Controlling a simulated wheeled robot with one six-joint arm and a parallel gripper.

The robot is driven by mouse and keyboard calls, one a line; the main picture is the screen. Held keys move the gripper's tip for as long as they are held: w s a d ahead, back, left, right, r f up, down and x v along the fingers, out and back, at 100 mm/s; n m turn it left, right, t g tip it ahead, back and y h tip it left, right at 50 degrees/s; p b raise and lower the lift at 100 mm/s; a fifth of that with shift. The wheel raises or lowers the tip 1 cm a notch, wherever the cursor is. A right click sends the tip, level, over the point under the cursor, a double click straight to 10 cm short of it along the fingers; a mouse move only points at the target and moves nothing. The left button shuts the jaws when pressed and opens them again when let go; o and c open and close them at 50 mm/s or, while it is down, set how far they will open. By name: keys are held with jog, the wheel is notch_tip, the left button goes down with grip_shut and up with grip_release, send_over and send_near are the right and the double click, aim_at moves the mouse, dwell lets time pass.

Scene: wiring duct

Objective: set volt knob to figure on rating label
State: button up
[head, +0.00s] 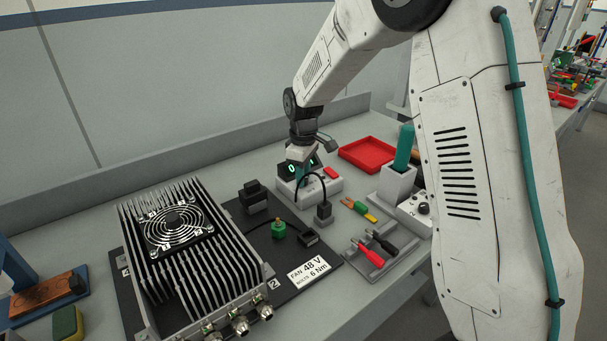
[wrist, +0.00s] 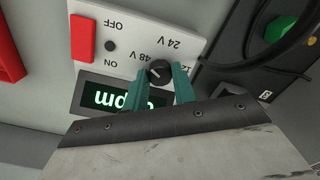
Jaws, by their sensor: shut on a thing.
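The volt knob (wrist: 160,70) is a small round black knob on the white power supply panel (wrist: 172,20). Printed by it are "48 V" and "24 V", and a third mark partly hidden by a finger. A pale pointer line shows on the knob, but I cannot tell exactly which mark it meets. My gripper (wrist: 161,82) has its teal fingers shut on the knob's two sides. In the head view my gripper (head: 305,172) is at the supply (head: 325,188). The rating label (head: 308,272) on the dark base plate reads "FAN 48 V" with "6 Nm" below.
A green display (wrist: 122,100) reads rpm, upside down; a red switch (wrist: 83,38) sits by ON and OFF. The finned fan unit (head: 190,255) stands left.

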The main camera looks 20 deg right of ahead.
jog(key=o, duration=0.7)
jog(key=shift+r, duration=0.1)
notch_tip(320, 180, up, 8)
jog(key=shift+w+f, duration=0.1)
jog(key=shift+f, duration=0.05)
jog(key=shift+m, duration=0.3)
jog(key=s+d+r+m, duration=0.1)
jog(key=s+r+m, duration=0.2)
jog(key=s, duration=1)
jog(key=s+d+r+m+t, duration=0.1)
jog(key=s+r+m, duration=0.2)
jog(key=s, duration=1)
jog(key=s+d+r+m, duration=0.1)
jog(key=s+r+m, duration=0.2)
jog(key=s, duration=0.9)
jog(key=shift+s+d, duration=0.2)
jog(key=shift+s, duration=0.2)
